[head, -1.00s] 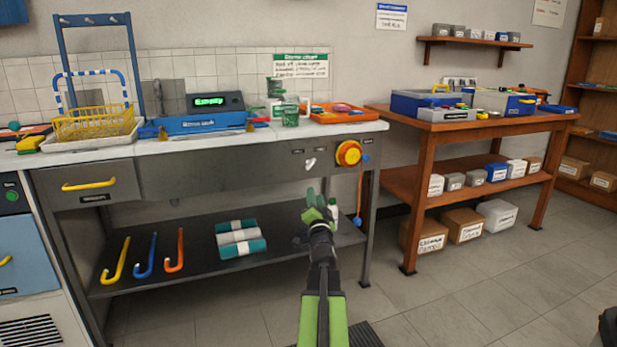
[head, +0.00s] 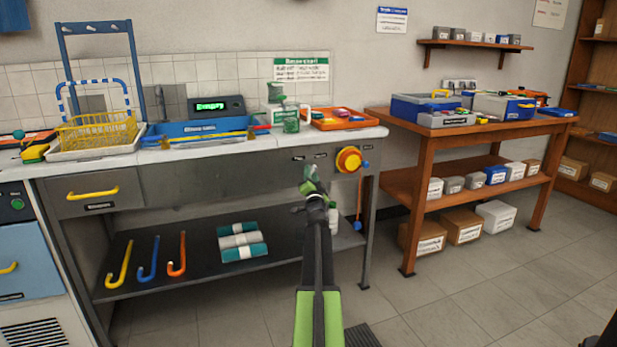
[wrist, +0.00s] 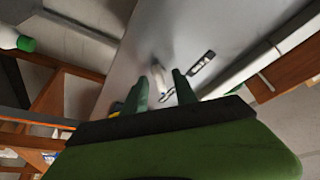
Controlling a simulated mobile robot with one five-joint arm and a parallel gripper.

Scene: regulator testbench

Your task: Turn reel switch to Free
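The reel switch, a small pale lever on the bench's grey front panel, is hidden behind my gripper (head: 311,178) in the head view. In the wrist view a pale lever (wrist: 158,76) shows on the panel beside a dark label with white marks (wrist: 201,64). My gripper's two green fingers (wrist: 161,80) are apart, one on each side of the lever in that picture. I cannot tell whether they touch it. The lever's exact setting and the label's words are too small to read. The yellow and orange reel (head: 348,159) is on the panel just right of my gripper.
The white countertop (head: 240,147) holds a yellow basket (head: 95,130), a blue tray with a lit display (head: 207,107) and an orange tray (head: 345,122). A lower shelf (head: 205,270) holds hooks and folded cloths. A wooden table (head: 425,170) stands right, with clear floor in front.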

